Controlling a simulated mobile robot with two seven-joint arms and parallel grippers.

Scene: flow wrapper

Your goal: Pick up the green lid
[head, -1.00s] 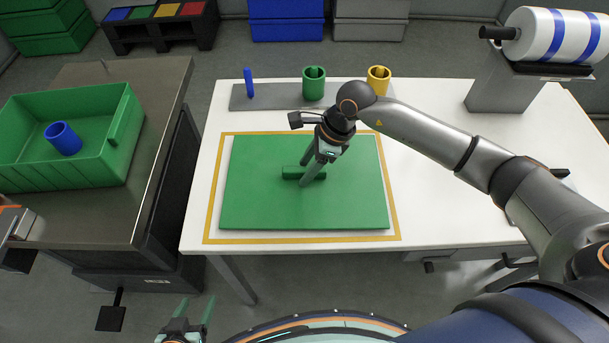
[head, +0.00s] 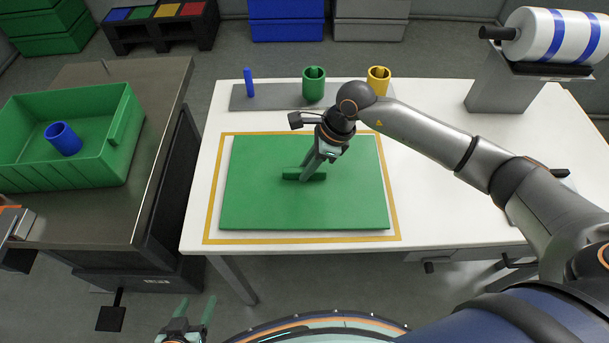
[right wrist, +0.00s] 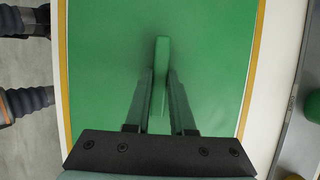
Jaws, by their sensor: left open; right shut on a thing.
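The green lid (head: 340,208) lies flat on the white table inside a yellow outline, with a raised green bar handle (head: 290,174) at its middle. My right gripper (head: 305,174) reaches down from the right and is shut on that handle. In the right wrist view the two fingers (right wrist: 161,95) stand on either side of the handle (right wrist: 162,65), and the lid fills most of the picture. My left gripper (head: 192,312) is open and empty at the bottom edge, below the table's front edge.
A grey strip at the table's back holds a blue peg (head: 249,82), a green cup (head: 313,84) and a yellow cup (head: 379,79). A green crate (head: 110,150) with a blue cup (head: 63,138) stands on the left bench. A film roll (head: 550,36) stands at back right.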

